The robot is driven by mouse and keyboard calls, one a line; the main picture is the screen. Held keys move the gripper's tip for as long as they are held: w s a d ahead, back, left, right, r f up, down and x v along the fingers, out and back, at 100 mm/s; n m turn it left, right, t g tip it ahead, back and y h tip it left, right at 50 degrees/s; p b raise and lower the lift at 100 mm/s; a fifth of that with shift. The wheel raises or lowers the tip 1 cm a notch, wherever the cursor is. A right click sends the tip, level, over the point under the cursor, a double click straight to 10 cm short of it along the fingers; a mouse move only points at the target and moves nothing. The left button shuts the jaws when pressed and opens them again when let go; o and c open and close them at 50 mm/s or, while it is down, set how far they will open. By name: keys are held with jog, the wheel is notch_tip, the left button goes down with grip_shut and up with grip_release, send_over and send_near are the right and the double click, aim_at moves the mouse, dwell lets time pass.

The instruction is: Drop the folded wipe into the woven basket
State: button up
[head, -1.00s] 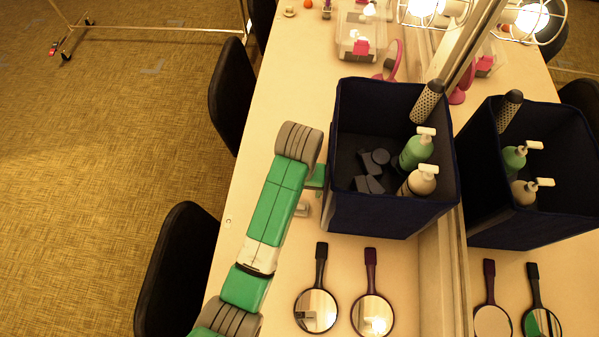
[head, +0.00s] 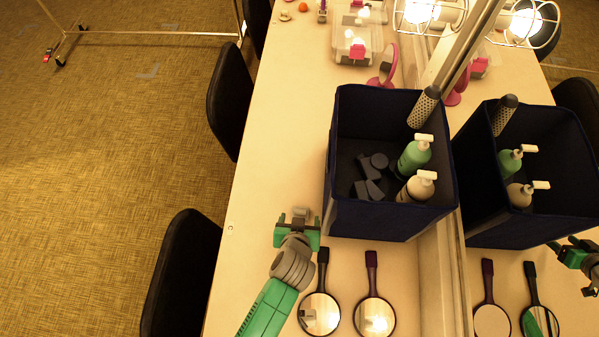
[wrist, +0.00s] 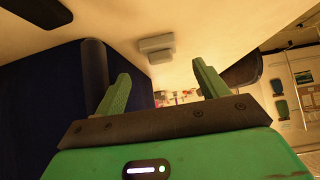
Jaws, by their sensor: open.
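A small pale grey, stepped block (wrist: 157,48), perhaps the folded wipe, lies on the counter in the wrist view, beyond my fingertips. In the head view it shows (head: 301,213) at my gripper, partly hidden. My gripper (head: 298,219) is open beside the left wall of a dark blue bin. In the wrist view its two green fingers (wrist: 161,76) stand apart with nothing between them. The open-topped dark blue bin (head: 385,220) is the only basket-like container in view; its weave is not clear. It holds dark grey pieces, two pump bottles and a perforated cylinder.
Two hand mirrors (head: 319,313) (head: 374,317) lie in front of the bin. A wall mirror on the right reflects the bin. A clear box (head: 352,45) and a pink ring mirror (head: 386,72) stand farther back. The counter left of the bin is clear.

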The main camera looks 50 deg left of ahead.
aim_at(300, 211)
jog(key=x, duration=0.6)
jog(key=shift+a+r, duration=0.1)
jog(key=shift+r, duration=0.05)
jog(key=c, duration=1.1)
jog(key=shift+r, duration=0.5)
jog(key=shift+c, duration=0.2)
notch_tip(300, 211, up, 3)
jog(key=shift+f, duration=0.25)
jog(key=s+d, duration=0.2)
jog(key=s, duration=0.2)
jog(key=s+d+r+b, duration=0.1)
jog(key=s+d, duration=0.2)
jog(key=s, duration=0.2)
jog(key=s+d, duration=0.3)
jog(key=s, duration=0.1)
jog(key=shift+s+d+r, duration=0.25)
jog(key=shift+s, duration=0.15)
